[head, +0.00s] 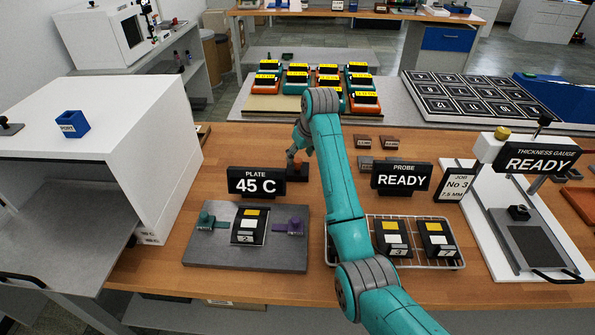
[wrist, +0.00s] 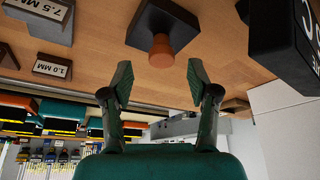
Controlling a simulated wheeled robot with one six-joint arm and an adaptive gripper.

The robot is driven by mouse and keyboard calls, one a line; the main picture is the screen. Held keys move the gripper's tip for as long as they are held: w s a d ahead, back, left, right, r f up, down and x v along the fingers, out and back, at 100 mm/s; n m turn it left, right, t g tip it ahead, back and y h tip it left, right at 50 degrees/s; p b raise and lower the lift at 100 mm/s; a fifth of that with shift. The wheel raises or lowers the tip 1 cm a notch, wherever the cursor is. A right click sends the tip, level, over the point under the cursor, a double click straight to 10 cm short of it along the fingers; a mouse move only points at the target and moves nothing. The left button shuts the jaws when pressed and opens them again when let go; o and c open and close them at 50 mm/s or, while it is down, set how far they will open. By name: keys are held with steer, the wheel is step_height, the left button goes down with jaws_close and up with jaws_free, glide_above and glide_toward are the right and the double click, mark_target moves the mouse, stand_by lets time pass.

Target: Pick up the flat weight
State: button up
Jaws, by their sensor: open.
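The flat weight, a dark square block with an orange-brown knob, sits on the wooden bench (head: 297,175) behind the PLATE sign. In the wrist view the same weight (wrist: 182,22) is at the top centre, with its knob facing the jaws. My gripper (head: 294,155) is close by the weight in the head view, partly hidden by my arm. In the wrist view my gripper (wrist: 160,75) is open and empty. The knob lines up with the gap between the fingertips, just beyond them, and no contact shows.
The PLATE 45 C sign (head: 257,181) stands just in front of the weight. The PROBE sign (head: 402,177) is to the right. Small labelled spacer blocks (head: 362,141) lie behind it; they also show left in the wrist view. A tray of orange and teal blocks is behind.

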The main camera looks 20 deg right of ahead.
mark_target(297, 159)
steer(key=shift+x, duration=1.9)
steer(key=shift+s+a, duration=0.1)
jaws_close()
steer(key=shift+r, duration=0.1)
